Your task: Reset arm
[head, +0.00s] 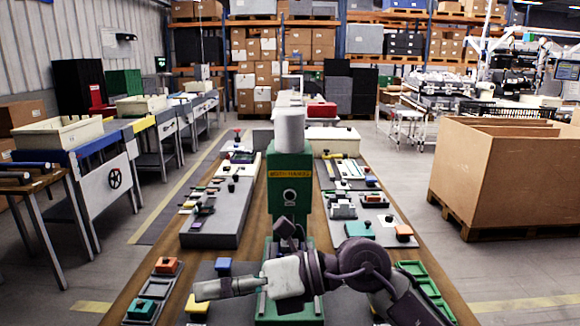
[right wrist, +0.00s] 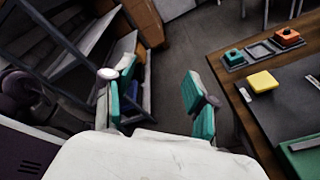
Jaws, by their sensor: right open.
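My right gripper (head: 200,291) reaches across the front of the workbench from the right in the head view, pointing left. In the right wrist view its two teal-padded fingers (right wrist: 158,75) stand wide apart with nothing between them, above the floor beside the bench. A green machine column (head: 289,185) with a yellow label stands in the middle of the bench, behind my right arm. My arm hides part of its lower portion. My left gripper does not show.
Orange (head: 166,266) and teal (head: 141,309) blocks sit in trays at the bench's front left. A yellow block (right wrist: 262,81) lies near the gripper. Grey boards with small parts flank the column. A big cardboard box (head: 500,175) stands at right; aisle floor is clear.

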